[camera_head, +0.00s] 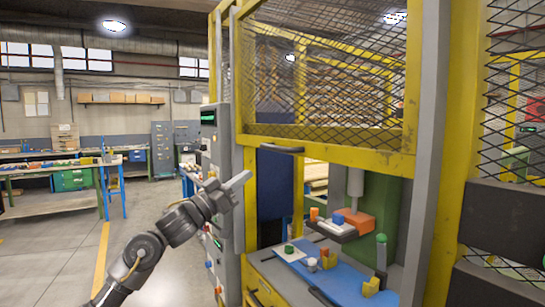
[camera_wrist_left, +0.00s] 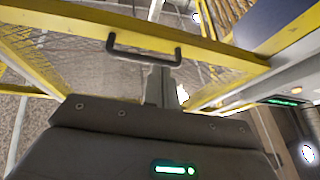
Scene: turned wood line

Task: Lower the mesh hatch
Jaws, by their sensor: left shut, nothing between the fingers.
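The mesh hatch (camera_head: 330,70) is a yellow frame with dark wire mesh. It stands raised, above the machine's open work space. Its dark bar handle (camera_head: 281,149) is on the bottom rail, toward the left. My left gripper (camera_head: 240,180) is shut and empty, left of the handle and a little below it in the head view. In the left wrist view the handle (camera_wrist_left: 143,55) shows as a dark U on the yellow rail, just beyond my shut fingertips (camera_wrist_left: 161,76). I cannot tell whether they touch. My right gripper is in neither view.
A grey control column (camera_head: 222,150) stands close behind my left gripper. Below the hatch, a blue bed (camera_head: 345,285) holds small coloured blocks. A grey post (camera_head: 425,160) bounds the opening on the right. Open floor lies left, before a workbench (camera_head: 55,205).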

